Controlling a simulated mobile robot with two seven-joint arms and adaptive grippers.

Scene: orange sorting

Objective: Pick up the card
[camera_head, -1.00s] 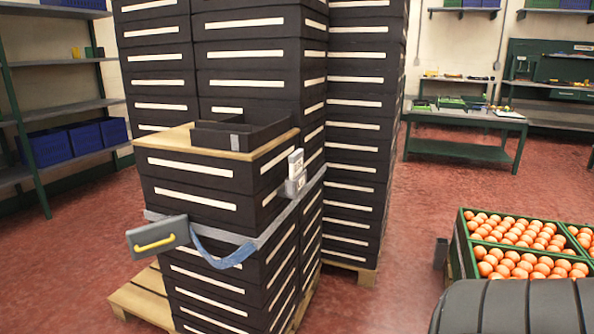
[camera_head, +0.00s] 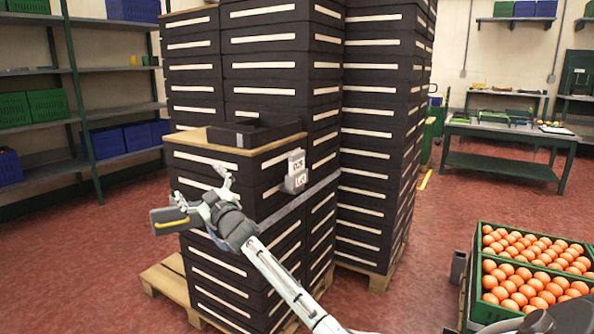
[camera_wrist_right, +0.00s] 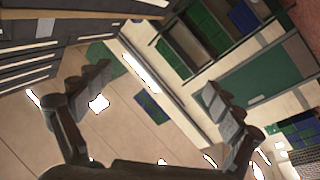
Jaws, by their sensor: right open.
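A white card (camera_head: 297,157) marked with dark print stands upright in a small pale holder (camera_head: 297,182) at the right edge of the short stack of black crates. My right gripper (camera_head: 202,187) is in front of the stack's left part, to the left of the card and apart from it. Its fingers are spread and empty, and they also show spread in the right wrist view (camera_wrist_right: 160,92). The wrist view does not clearly show the card. My left gripper is not in view.
A black tray (camera_head: 250,134) lies on the short stack's wooden top. Taller crate stacks (camera_head: 375,150) stand behind. Green crates of oranges (camera_head: 478,305) are at lower right.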

